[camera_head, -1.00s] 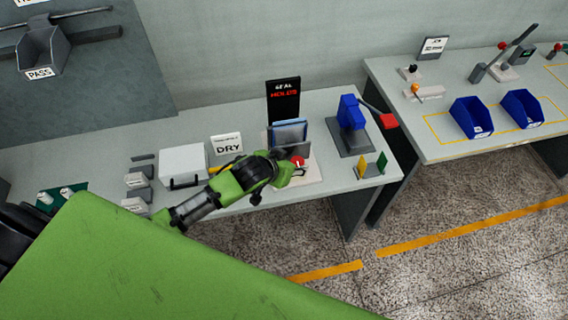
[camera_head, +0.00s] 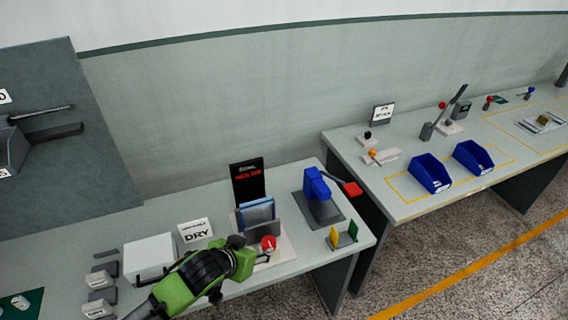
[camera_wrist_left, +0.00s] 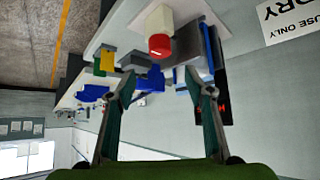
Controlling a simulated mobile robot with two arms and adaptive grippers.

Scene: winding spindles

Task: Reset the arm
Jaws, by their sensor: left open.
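My left arm comes in from the lower left in the head view, and its gripper (camera_head: 264,255) is at the front of the seal station, close to the red button (camera_head: 268,242). In the left wrist view my left gripper (camera_wrist_left: 165,85) has its two fingers spread wide with nothing between them. The red button (camera_wrist_left: 159,46) shows on its white block beyond the fingertips. I cannot tell from these views whether a finger touches the station. My right gripper is in neither view.
The bench holds a black sign (camera_head: 248,182), a blue press (camera_head: 318,186) with a red handle, a white box (camera_head: 148,257) and a DRY sign (camera_head: 195,231). A second bench at right holds two blue bins (camera_head: 430,174) (camera_head: 473,157). A gap separates the benches.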

